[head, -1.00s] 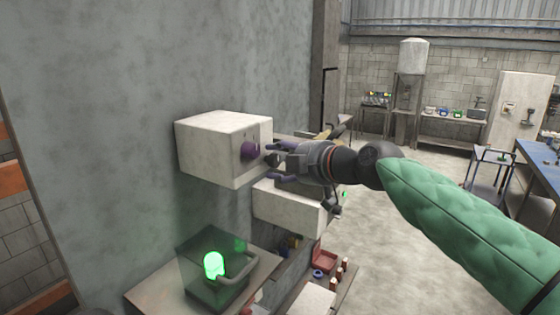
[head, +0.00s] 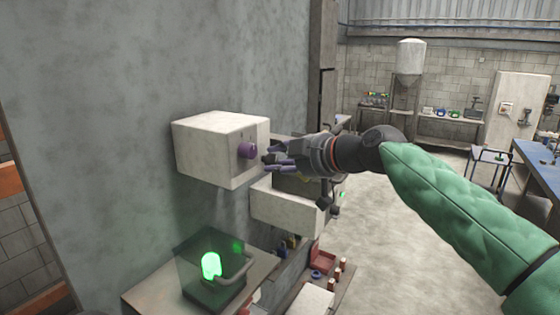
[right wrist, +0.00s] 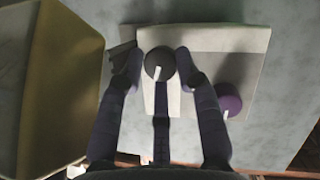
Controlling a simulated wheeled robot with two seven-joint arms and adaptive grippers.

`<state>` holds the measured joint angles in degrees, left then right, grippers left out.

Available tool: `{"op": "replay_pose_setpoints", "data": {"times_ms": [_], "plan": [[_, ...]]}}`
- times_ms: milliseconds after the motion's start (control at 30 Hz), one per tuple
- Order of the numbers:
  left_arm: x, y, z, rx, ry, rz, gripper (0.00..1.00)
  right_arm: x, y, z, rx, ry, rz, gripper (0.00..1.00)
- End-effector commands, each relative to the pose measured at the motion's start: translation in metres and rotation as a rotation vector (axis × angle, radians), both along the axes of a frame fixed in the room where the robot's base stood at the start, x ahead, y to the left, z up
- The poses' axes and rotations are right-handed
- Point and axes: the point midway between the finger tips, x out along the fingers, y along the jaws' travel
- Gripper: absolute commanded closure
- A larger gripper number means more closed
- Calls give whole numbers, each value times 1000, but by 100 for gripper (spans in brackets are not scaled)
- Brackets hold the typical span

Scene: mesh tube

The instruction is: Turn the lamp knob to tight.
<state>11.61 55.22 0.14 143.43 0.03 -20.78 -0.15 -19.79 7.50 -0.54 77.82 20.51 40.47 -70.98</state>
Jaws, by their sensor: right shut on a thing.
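A white box (head: 215,150) is fixed to the grey wall, with a purple knob (head: 247,151) on its front face. A dark round knob with a white mark (right wrist: 158,64) sits between my fingertips in the right wrist view. A green lamp (head: 211,265) glows inside a dark see-through case. My left gripper is not in view.
A second white box (head: 285,205) sits just below and right of the first, close under my right gripper. The lamp case (head: 215,290) has a handle and stands on a shelf below. The floor (head: 400,240) to the right is clear.

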Motion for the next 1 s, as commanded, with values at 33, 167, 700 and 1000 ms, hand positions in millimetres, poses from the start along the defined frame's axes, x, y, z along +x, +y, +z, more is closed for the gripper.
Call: {"op": "replay_pose_setpoints", "data": {"times_ms": [33,167,700,1000], "plan": [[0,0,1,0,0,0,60,2,2,-6,14,40,4,99],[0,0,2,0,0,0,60,2,2,-6,67,116,6,99],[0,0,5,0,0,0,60,2,2,-9,177,273,6,99],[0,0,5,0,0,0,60,3,2,-10,176,277,7,99]]}}
